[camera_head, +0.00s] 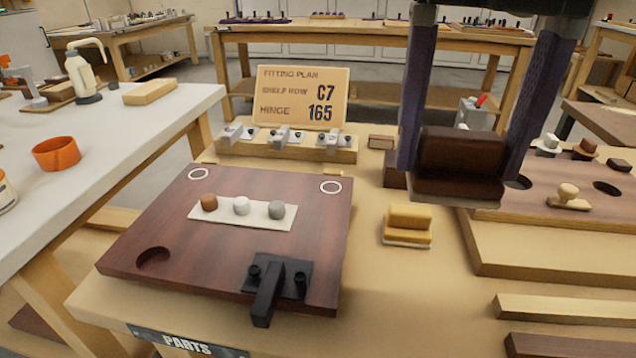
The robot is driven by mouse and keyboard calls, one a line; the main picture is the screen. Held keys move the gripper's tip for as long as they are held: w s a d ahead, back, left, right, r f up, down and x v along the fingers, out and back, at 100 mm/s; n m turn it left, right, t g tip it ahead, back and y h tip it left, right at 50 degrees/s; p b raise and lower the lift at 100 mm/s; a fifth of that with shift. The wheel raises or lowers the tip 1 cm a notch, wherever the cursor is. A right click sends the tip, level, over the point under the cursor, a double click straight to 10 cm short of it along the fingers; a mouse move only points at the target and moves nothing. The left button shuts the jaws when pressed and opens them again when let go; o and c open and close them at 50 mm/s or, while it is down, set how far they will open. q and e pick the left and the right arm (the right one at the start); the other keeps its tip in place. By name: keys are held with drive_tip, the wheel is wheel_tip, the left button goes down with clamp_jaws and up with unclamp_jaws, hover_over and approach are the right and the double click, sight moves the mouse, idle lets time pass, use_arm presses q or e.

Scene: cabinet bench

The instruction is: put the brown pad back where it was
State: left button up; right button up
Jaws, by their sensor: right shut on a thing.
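My right gripper (457,170) hangs at the upper right of the head view, with its two purple fingers pointing down. It is shut on a dark brown stepped pad (460,150) with a thin pale base, which appears held above the bench. A yellow pad (408,222) of similar shape sits on the bench below and to the left of it. A small brown piece (209,203) lies with a white and a grey one on a pale strip (265,220) on the brown door panel (190,240). My left gripper is not in view.
Behind the panel stand a rail of hinges (285,147) and a sign (301,95). A black fixture (279,278) sits at the panel's front. To the right is a board with round holes (570,232). Bare bench (410,300) lies in front of the yellow pad.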

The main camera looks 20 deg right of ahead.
sight(456, 166)
wheel_tip(456, 166, down, 11)
drive_tip(key=shift+d+b, duration=0.1)
drive_tip(key=shift+b, duration=1.15)
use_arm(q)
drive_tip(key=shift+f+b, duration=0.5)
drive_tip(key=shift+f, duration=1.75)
use_arm(e)
drive_tip(key=shift+f, duration=2.45)
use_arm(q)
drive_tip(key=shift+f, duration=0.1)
use_arm(e)
drive_tip(key=shift+f, duration=0.1)
drive_tip(key=o, duration=1.1)
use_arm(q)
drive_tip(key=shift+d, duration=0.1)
use_arm(e)
drive_tip(key=shift+r, duration=0.25)
wheel_tip(456, 166, up, 12)
drive_tip(key=p, duration=0.2)
drive_tip(key=shift+f+p, duration=0.1)
drive_tip(key=shift+p, duration=0.3)
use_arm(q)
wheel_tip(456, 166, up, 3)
